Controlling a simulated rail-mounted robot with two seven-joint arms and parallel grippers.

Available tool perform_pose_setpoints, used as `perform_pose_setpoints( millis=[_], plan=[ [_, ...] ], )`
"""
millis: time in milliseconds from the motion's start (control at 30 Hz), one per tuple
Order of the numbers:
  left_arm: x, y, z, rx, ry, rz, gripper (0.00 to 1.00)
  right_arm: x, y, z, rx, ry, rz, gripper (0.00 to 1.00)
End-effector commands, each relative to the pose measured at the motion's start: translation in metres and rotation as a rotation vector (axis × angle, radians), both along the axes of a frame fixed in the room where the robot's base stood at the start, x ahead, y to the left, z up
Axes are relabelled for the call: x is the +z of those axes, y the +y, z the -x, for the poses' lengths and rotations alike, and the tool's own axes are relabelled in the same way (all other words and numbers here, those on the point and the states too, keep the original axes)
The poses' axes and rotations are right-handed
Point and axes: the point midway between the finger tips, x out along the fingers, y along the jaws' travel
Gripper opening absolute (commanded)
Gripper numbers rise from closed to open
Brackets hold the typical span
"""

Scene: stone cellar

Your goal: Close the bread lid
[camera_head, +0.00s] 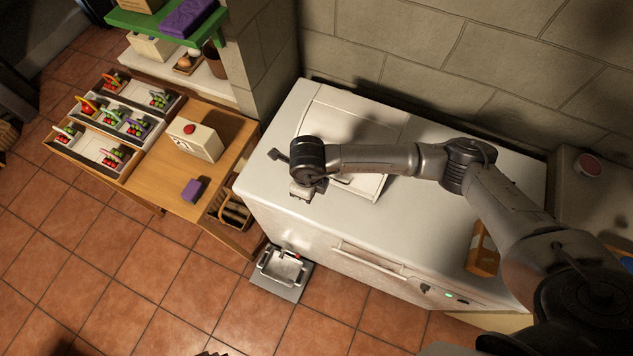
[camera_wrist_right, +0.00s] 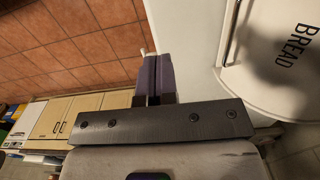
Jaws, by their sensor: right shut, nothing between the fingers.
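The white bread bin (camera_head: 350,112) sits on the white chest-like unit, partly hidden behind my right arm. In the right wrist view its white panel (camera_wrist_right: 285,70) carries the word BREAD and has a grey handle bar along its left edge. The panel's front part also shows below my arm in the head view; how far the lid is open I cannot tell. My right gripper (camera_head: 301,192) is beside the bin's front left side, above the edge of the white unit. In the right wrist view its fingers (camera_wrist_right: 155,65) are shut and empty, apart from the panel. My left gripper is out of view.
The white unit's top (camera_head: 440,215) is clear to the right, except for an orange-brown box (camera_head: 483,248) near its front edge. A wooden table (camera_head: 160,180) with trays stands left. A grey scale-like device (camera_head: 283,273) lies on the floor. A stone wall rises behind.

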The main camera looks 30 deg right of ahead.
Motion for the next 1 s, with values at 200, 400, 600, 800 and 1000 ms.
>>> perform_pose_setpoints(
  millis=[200, 400, 600, 800, 1000],
  plan=[
    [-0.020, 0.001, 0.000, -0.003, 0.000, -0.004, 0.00, 0.034, -0.085, -0.060, -0.208, -0.076, 0.011, 0.00],
    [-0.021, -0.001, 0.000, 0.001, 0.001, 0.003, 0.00, 0.062, -0.130, -0.075, -0.014, 0.008, -0.087, 0.00],
    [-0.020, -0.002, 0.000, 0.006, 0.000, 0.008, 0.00, 0.071, -0.139, -0.074, 0.391, 0.037, -0.189, 0.00],
    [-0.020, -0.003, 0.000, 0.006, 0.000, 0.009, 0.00, 0.072, -0.136, -0.067, 0.876, 0.021, -0.285, 0.00],
    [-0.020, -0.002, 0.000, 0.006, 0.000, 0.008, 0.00, 0.074, -0.133, -0.062, 1.269, -0.028, -0.328, 0.00]
  ],
)
